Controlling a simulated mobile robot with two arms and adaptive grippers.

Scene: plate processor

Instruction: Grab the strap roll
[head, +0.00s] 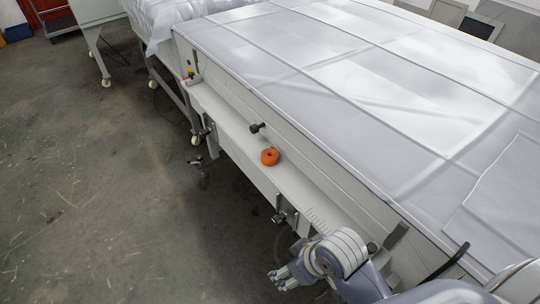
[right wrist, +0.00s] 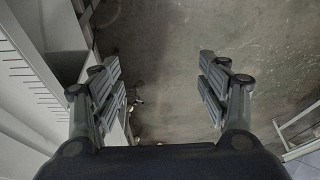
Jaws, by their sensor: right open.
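The strap roll (head: 270,156) is a small orange ring lying on the narrow white ledge along the machine's side, near the middle of the head view. My right gripper (head: 282,277) is at the bottom of the head view, below and to the right of the roll and well apart from it. In the right wrist view my right gripper (right wrist: 160,88) is open, with only floor showing between its fingers. The roll does not show in that view. My left gripper is not in view.
The large machine (head: 360,80) with a pale sheeted top fills the right side. A black knob (head: 257,128) stands out just above the roll. Clamps and fittings hang along the ledge (head: 232,127). Bare concrete floor (head: 90,190) is open to the left.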

